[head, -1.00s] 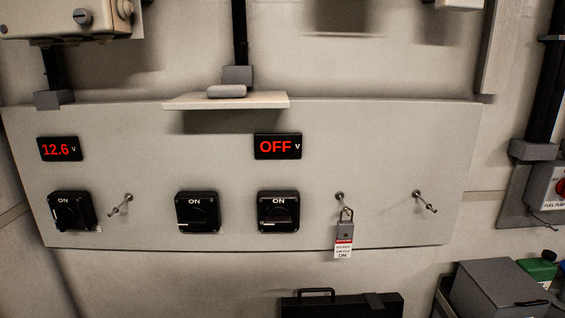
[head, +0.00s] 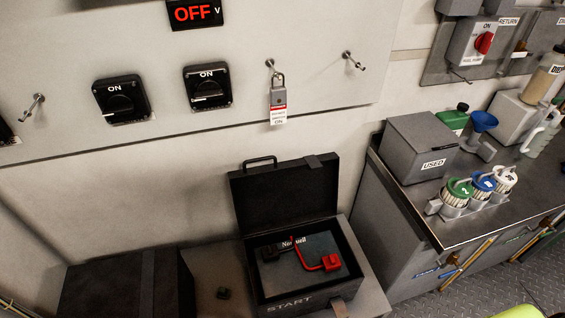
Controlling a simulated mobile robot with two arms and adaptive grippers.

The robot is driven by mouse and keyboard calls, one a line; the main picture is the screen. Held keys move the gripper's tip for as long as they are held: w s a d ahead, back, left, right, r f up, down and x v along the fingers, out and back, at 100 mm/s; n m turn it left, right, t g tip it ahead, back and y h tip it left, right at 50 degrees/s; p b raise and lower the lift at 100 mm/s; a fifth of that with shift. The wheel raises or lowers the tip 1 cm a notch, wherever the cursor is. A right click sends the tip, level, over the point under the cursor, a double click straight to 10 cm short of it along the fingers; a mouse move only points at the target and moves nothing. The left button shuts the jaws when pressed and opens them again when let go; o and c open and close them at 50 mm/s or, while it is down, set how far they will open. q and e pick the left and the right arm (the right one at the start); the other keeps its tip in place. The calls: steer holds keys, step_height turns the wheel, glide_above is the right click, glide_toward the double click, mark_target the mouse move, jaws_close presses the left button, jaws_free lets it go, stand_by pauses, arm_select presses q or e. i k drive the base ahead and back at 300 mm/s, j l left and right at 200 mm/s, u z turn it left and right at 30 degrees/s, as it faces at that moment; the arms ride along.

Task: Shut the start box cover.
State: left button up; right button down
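The start box (head: 272,291) is a dark box marked START, low in the middle of the head view. Its cover (head: 284,190) stands open, tilted up at the back toward the wall, with a handle (head: 260,161) on its top edge. Inside are a battery (head: 297,254) with partly readable lettering, a red terminal piece with a red lead (head: 328,262) and a black one (head: 271,252). A latch shows at the box's front. Neither of my grippers is in view.
A dark closed case (head: 115,287) stands left of the start box. A switch panel (head: 150,55) with a hanging padlock (head: 278,95) is above.

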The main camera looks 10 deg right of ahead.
mark_target(277, 195)
steer(key=k+j+u, duration=0.1)
steer(key=j+u, duration=0.2)
steer(key=j, duration=0.35)
steer(key=j+u, duration=0.35)
steer(key=j, duration=0.25)
